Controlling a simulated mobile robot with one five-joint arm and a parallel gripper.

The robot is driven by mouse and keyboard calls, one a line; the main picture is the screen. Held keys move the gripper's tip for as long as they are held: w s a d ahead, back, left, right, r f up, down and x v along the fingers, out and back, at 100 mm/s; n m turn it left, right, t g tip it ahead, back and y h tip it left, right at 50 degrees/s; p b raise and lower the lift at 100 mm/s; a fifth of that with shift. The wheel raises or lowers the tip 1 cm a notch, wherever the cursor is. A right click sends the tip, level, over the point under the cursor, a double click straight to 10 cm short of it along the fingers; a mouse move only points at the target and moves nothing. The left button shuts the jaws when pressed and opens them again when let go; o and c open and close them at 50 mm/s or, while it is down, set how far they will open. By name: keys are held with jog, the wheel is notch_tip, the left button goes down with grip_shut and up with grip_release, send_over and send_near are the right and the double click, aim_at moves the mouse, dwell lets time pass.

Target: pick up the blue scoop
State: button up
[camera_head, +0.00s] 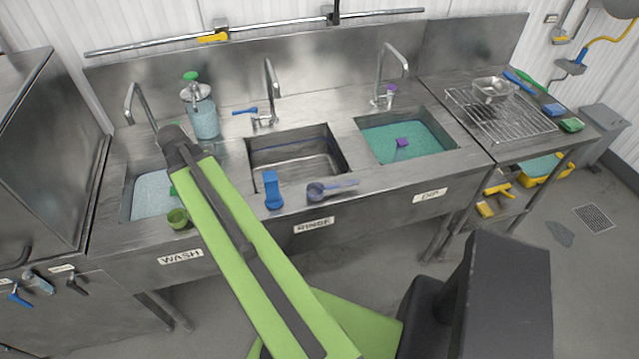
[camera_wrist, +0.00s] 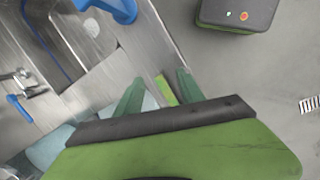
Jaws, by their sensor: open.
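A bright blue piece (camera_wrist: 118,8) shows at the top edge in the wrist view, cut off.
The right sink holds teal water and a purple block (camera_head: 402,142). A wire rack (camera_head: 500,115) stands at the right.

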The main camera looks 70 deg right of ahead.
jog(key=shift+n+g+h, duration=0.3)
jog(key=shift+n+g, duration=0.4)
jog(key=shift+n, duration=0.2)
jog(key=s+d+r, duration=0.1)
jog(key=s+d, duration=0.2)
jog(key=d, duration=0.1)
jog(key=s+d+r+p, duration=0.1)
jog(key=s+d, duration=0.3)
jog(key=s+d+r+p, duration=0.1)
jog(key=s+d+r, duration=0.1)
jog(key=s+d, duration=0.2)
jog(key=shift+d+r, duration=0.1)
jog(key=shift+d, duration=0.45)
jog(key=n+g+p, duration=0.1)
jog(key=n, duration=0.1)
send_near(327, 187)
jog(key=f+b, duration=0.1)
jog(key=b, duration=0.4)
jog(key=d+f+b, duration=0.1)
jog(key=f+b, duration=0.1)
jog(key=b, duration=0.4)
jog(key=shift+f, duration=0.15)
jog(key=shift+s+d+f+b, duration=0.1)
jog(key=shift+s+f+b, duration=0.1)
jog(key=shift+f+b, duration=0.1)
jog(key=shift+r, duration=0.15)
